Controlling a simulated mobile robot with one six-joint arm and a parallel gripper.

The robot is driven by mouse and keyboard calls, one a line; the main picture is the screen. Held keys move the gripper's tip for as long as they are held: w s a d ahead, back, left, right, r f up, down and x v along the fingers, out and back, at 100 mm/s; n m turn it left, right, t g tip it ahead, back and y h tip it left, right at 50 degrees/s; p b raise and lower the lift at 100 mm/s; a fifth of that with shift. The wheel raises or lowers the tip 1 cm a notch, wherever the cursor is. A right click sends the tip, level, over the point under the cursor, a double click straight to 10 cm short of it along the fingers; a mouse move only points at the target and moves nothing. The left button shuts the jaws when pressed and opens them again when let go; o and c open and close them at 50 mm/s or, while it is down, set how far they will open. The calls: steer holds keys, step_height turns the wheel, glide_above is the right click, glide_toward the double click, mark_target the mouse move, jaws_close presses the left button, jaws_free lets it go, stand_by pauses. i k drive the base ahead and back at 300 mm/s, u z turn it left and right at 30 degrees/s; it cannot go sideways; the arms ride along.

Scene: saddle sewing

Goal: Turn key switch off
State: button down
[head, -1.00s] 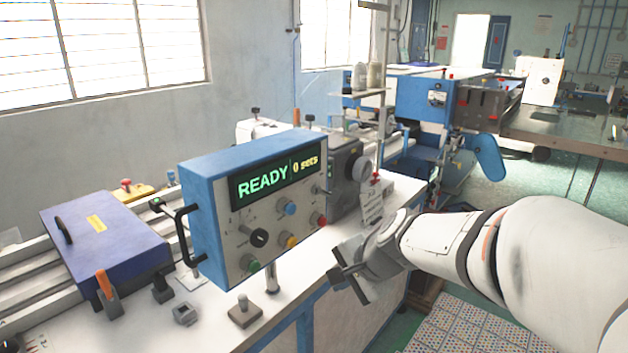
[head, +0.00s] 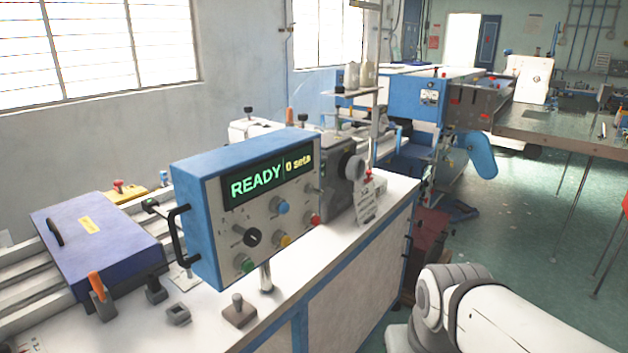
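The blue control box (head: 198,190) stands on the white bench, its grey front panel facing right. Its display (head: 270,180) reads "READY" and "0 sets" in green and yellow. A small switch-like part (head: 311,188) is at the panel's upper right. Which of these is the key switch, and its exact position, I cannot tell at this size. My gripper is out of view; only my white arm shows at the lower right.
A purple-blue case (head: 100,240) lies left of the box. A small block with a peg (head: 238,311) stands on the bench (head: 330,262) in front.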

mark_target(328, 194)
steer(key=z, duration=1.15)
steer(key=i, duration=0.85)
steer(key=u, duration=0.5)
